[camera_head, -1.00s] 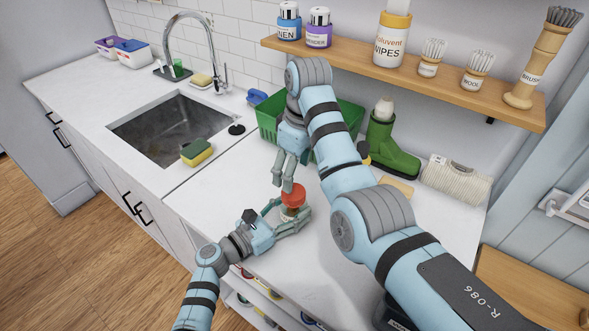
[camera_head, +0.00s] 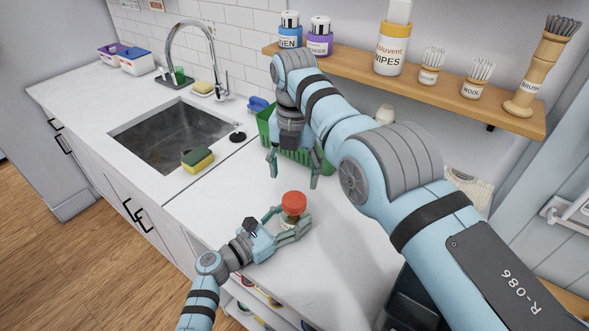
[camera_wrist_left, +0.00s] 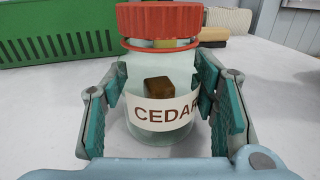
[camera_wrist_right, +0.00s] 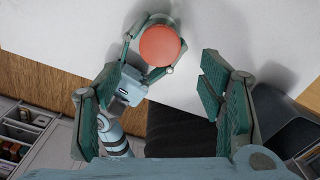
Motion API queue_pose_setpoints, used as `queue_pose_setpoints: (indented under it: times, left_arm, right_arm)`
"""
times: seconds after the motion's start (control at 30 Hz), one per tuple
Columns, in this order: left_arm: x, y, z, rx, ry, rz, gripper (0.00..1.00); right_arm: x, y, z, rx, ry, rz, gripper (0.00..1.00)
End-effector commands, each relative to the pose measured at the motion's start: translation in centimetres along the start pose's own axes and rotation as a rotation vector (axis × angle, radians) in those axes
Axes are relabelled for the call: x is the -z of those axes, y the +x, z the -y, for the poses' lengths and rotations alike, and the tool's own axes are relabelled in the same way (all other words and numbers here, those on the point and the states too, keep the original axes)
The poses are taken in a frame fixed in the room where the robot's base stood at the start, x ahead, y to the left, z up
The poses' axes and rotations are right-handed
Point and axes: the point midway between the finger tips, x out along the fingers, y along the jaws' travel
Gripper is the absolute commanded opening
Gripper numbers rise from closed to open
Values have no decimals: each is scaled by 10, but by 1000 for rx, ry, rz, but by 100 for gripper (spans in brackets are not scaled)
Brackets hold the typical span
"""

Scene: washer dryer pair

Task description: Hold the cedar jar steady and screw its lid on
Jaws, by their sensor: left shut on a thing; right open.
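The cedar jar (camera_wrist_left: 160,105) is clear glass with a white CEDAR label and a brown block inside; it stands upright on the white counter. Its red lid (camera_head: 293,202) sits on top of the jar's mouth; it also shows from above in the right wrist view (camera_wrist_right: 160,46). In the left wrist view the lid (camera_wrist_left: 170,20) looks about level, but I cannot tell how tightly it sits. My left gripper (camera_head: 287,226) is shut around the jar's body, a finger on each side. My right gripper (camera_head: 293,176) is open and empty, above and behind the jar, apart from the lid.
A green basket (camera_head: 318,160) stands behind my right gripper, against the wall. The sink (camera_head: 170,135) with a sponge (camera_head: 197,158) on its edge lies to the left. A wooden shelf (camera_head: 450,95) with bottles and brushes hangs above. Bare counter surrounds the jar.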

Motion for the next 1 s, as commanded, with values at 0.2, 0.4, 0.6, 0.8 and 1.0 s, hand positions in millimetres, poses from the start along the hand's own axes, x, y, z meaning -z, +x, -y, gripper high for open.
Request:
queue_pose_setpoints:
  times: [0.2,0.4,0.6,0.8,1.0]
  left_arm:
    - [1,0,0,0,-1,-2,0]
    - [1,0,0,0,-1,-1,0]
    - [1,0,0,0,0,-1,0]
    - [1,0,0,0,0,-1,0]
    - [1,0,0,0,0,-1,0]
  right_arm:
    - [0,17,0,1,1,-3,63]
    - [1,51,0,1,3,-3,63]
    - [0,76,0,-1,2,-1,63]
    - [0,80,0,0,3,1,63]
    - [0,80,0,0,3,1,55]
